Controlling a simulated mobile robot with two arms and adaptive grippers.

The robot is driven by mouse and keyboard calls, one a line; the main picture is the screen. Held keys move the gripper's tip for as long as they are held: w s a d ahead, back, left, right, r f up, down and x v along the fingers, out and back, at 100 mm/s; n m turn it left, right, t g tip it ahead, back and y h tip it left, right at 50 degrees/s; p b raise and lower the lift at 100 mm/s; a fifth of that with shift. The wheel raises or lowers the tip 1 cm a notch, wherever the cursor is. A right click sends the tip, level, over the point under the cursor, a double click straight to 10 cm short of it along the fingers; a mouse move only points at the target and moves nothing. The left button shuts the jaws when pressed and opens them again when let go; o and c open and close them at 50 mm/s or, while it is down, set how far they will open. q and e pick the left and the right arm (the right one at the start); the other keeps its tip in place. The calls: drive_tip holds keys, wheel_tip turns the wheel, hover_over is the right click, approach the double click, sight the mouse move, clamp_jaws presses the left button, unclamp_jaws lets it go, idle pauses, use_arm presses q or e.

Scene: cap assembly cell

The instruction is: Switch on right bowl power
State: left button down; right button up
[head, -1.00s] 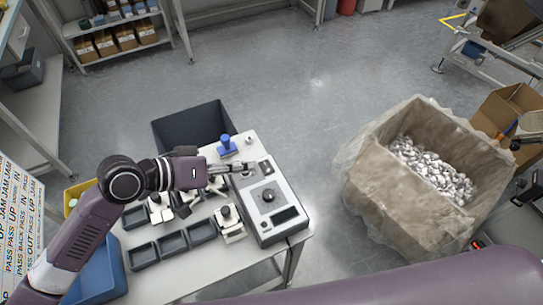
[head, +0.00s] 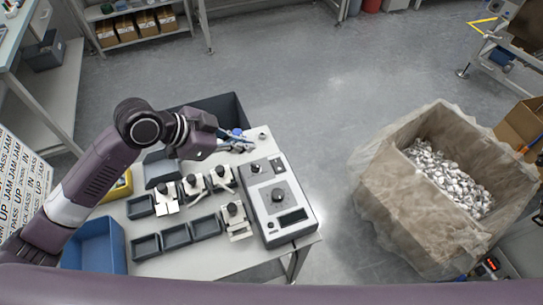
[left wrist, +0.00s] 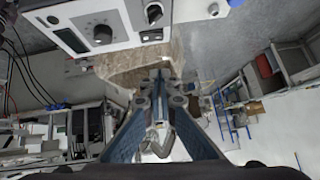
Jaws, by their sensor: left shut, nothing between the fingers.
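A grey control box (head: 280,203) with a large dark knob (head: 278,195), a smaller control near its far end and a dark display lies on the white table. It also shows at the top left of the left wrist view (left wrist: 70,12). No label is readable, so I cannot tell which control is the right bowl power. My left gripper (head: 243,142) is shut and empty beyond the far end of the box, near a blue-topped item partly hidden behind it. Its closed fingers (left wrist: 160,78) show in the left wrist view, apart from the box. My right gripper is not in view.
Several dark trays (head: 206,225) and small white fixtures (head: 236,222) stand left of the box. A dark bin (head: 222,106) is behind the table. A lined crate of silvery parts (head: 385,205) stands right, with open floor between. A small red-lit device (head: 491,264) is at lower right.

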use_arm(q)
drive_tip(key=shift+d, duration=0.1)
drive_tip(key=p, duration=0.3)
hover_over(279, 160)
drive_tip(key=s+a, duration=0.2)
wheel_tip(279, 160, down, 7)
drive_tip(key=shift+a+r, duration=0.1)
drive_tip(key=shift+w+f, duration=0.25)
drive_tip(key=shift+f, duration=1)
drive_tip(key=shift+w+a+f+p, duration=0.1)
drive_tip(key=shift+f+p, duration=0.2)
drive_tip(key=shift+f, duration=0.55)
